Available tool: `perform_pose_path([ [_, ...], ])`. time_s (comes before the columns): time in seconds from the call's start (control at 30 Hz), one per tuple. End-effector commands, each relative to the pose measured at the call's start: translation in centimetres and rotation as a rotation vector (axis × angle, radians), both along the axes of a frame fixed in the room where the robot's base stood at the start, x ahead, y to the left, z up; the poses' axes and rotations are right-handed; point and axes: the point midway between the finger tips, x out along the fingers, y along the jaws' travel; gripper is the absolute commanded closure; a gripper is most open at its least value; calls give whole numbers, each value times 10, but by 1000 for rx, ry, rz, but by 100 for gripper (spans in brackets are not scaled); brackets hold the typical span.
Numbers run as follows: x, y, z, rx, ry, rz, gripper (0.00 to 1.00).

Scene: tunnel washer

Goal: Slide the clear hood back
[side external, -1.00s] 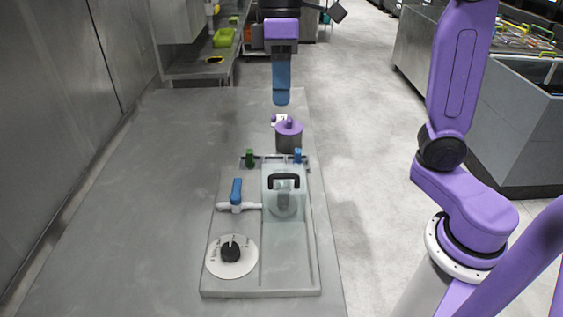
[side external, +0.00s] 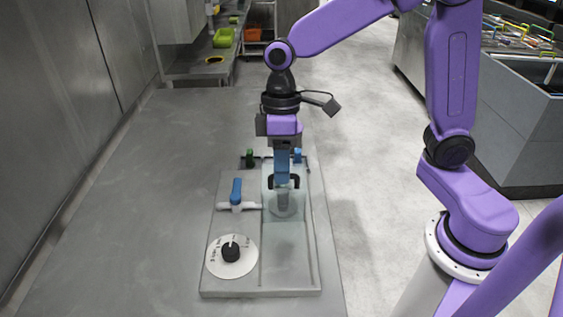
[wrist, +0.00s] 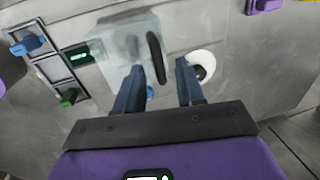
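The clear hood (side external: 284,210) sits on the grey panel and has a black handle (side external: 297,182) on top. The handle also shows as a dark bar (wrist: 155,57) in the wrist view, on the pale see-through hood (wrist: 122,38). My gripper (side external: 283,185) points down over the handle in the side view, its blue fingers hiding the handle's middle. In the wrist view my gripper (wrist: 160,64) is open, with the handle's lower end between the fingertip lines. Neither finger visibly touches it. A round pale part shows through the hood in the side view.
A white dial with a black knob (side external: 231,252) and a blue valve lever (side external: 236,191) stand left of the hood. Green (side external: 250,159) and blue (side external: 297,155) clips stand at the panel's far end. The bench left of the panel is clear.

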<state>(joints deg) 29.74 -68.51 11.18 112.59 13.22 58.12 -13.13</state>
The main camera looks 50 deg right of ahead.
Motion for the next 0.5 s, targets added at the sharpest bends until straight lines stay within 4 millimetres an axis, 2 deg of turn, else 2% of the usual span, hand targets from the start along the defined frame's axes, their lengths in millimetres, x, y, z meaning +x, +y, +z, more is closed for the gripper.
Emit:
perform_pose_path([
  [0.27, 0, 0, -1, 0, 0, 0, 62],
  [0.3, 0, 0, -1, 0, 0, 0, 75],
  [0.37, 0, 0, -1, 0, 0, 0, 94],
  [0.4, 0, 0, -1, 0, 0, 0, 100],
  [0.5, 0, 0, -1, 0, 0, 0, 100],
])
